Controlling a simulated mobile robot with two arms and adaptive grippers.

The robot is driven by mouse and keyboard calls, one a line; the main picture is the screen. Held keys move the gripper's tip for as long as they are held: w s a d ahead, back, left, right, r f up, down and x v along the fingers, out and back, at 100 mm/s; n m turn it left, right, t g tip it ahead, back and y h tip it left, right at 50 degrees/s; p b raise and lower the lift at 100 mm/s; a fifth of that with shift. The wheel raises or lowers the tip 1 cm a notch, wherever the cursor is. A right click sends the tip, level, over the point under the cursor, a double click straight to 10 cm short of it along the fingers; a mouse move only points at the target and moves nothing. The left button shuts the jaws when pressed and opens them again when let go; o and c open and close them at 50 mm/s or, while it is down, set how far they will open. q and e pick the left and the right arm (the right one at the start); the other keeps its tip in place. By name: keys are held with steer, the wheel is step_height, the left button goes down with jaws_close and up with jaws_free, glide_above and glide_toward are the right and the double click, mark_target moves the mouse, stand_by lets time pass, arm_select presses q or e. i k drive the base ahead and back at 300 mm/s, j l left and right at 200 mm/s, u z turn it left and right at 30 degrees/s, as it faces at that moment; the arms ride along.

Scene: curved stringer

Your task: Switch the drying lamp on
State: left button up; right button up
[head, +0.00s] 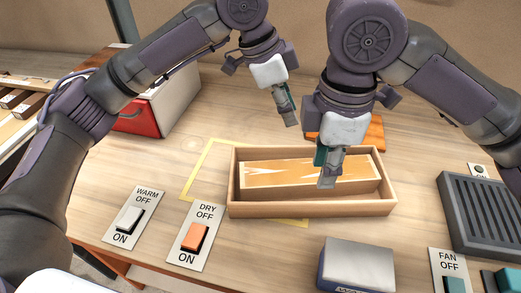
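The DRY switch (195,237) is an orange rocker on a light plate, with OFF printed above it and ON below it. It sits near the table's front edge, left of centre. I cannot tell which side of the rocker is pressed. No lamp can be made out. My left gripper (288,112) hangs above the table behind the wooden box, well up and right of the switch. My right gripper (327,175) points down over the wooden box, right of the switch. Both grippers are seen side-on, so their finger gaps are unclear. Neither touches the switch.
A WARM switch (130,219) with a pale rocker is just left. A FAN switch (453,284) is at the lower right. The wooden box (310,209) holds a wooden board (275,174). A blue-and-white block (357,263) lies in front, a dark grille (485,215) right. Bare table surrounds the DRY plate.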

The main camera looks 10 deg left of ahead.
mark_target(192, 241)
steer(key=k, duration=2)
